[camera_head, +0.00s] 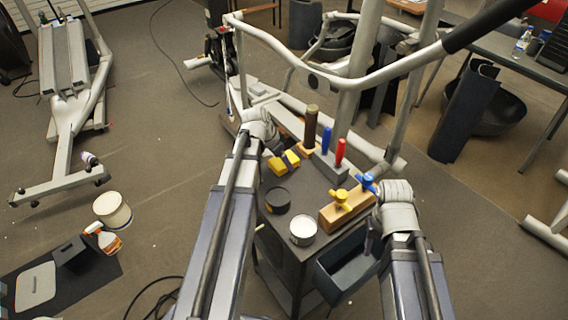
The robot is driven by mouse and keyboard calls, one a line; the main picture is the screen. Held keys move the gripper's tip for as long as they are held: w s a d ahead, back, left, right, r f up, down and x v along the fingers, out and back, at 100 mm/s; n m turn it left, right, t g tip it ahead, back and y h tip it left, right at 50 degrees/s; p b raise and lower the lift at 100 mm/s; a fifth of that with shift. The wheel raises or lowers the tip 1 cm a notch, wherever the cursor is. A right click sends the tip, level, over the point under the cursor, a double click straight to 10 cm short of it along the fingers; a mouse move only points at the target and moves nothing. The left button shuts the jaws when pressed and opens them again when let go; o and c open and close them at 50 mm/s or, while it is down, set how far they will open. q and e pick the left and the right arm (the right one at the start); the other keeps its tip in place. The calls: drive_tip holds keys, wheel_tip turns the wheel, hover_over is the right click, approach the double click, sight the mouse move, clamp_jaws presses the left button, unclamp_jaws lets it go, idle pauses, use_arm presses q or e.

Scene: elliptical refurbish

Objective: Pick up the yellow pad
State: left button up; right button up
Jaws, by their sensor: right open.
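Two yellow patches, the yellow pad (277,166) and a second yellow piece (292,158), show side by side on the dark cart top. I cannot tell if they are separate pads. My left gripper (277,150) is just above and behind them, small and dark, partly hidden by its wrist. Whether its jaws are open, and whether it touches the yellow, is unclear. My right gripper (371,195) is open at the cart's right side, close to a blue knob (366,182). Its fingers are partly hidden by its wrist.
On the cart (270,228) stand a dark round tin (277,200), a white-topped tin (303,230), a wooden block with a yellow knob (342,199), and a holder with blue and red handles (340,152). A grey machine frame (345,83) rises behind. A bin (340,270) hangs in front.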

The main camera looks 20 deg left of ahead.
use_arm(q)
drive_tip(key=c, duration=0.6)
drive_tip(key=shift+r, duration=0.1)
wheel_tip(320, 180, up, 10)
drive_tip(key=p, duration=1)
drive_tip(key=o, duration=0.7)
drive_tip(key=c, duration=0.6)
